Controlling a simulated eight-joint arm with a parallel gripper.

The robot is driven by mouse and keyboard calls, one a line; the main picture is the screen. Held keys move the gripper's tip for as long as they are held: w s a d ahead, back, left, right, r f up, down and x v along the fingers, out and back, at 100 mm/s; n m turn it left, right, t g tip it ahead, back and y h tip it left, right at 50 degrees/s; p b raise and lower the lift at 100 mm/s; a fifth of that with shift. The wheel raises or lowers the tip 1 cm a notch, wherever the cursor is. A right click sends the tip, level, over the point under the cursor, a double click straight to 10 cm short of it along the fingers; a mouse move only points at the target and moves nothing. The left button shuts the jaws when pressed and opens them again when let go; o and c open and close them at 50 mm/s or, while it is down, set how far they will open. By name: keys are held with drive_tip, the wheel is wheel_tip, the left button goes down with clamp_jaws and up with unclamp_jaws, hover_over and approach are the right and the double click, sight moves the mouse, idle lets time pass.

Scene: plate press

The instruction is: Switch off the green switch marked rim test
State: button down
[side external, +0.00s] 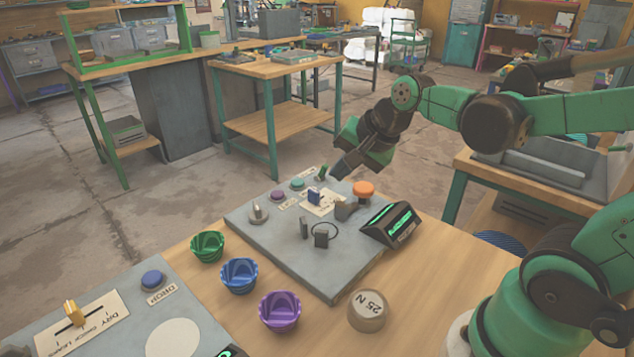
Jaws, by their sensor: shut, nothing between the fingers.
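A small green toggle switch (322,173) stands at the far corner of the grey press panel (270,240). A small label lies beside it, too small to read, and I cannot tell which way the lever is set. My gripper (338,172) is shut and empty, pointing down just to the right of the green switch. Its tip looks very close to the switch; I cannot tell whether they touch.
The panel also carries a teal button (297,183), purple button (277,195), blue switch (314,197), orange knob (363,188) and lit display (392,223). Green (207,246), blue (239,275) and purple (279,311) cups and a weight (368,310) stand in front.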

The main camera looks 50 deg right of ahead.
drive_tip(key=w+d+m, duration=0.3)
drive_tip(key=d+m, duration=0.3)
drive_tip(key=m, duration=1.5)
approach(323, 171)
drive_tip(key=s, duration=0.1)
drive_tip(key=s+r, duration=0.1)
drive_tip(key=s, duration=0.1)
drive_tip(key=shift+s+a+r+t, duration=0.1)
drive_tip(key=shift+s+t, duration=0.25)
drive_tip(key=shift+t, duration=0.05)
drive_tip(key=shift+d+m, duration=0.5)
drive_tip(key=shift+m, duration=0.4)
drive_tip(key=shift+w+f, duration=0.1)
drive_tip(key=shift+f, duration=0.15)
drive_tip(key=x, duration=0.9)
drive_tip(key=shift+w+f, duration=0.3)
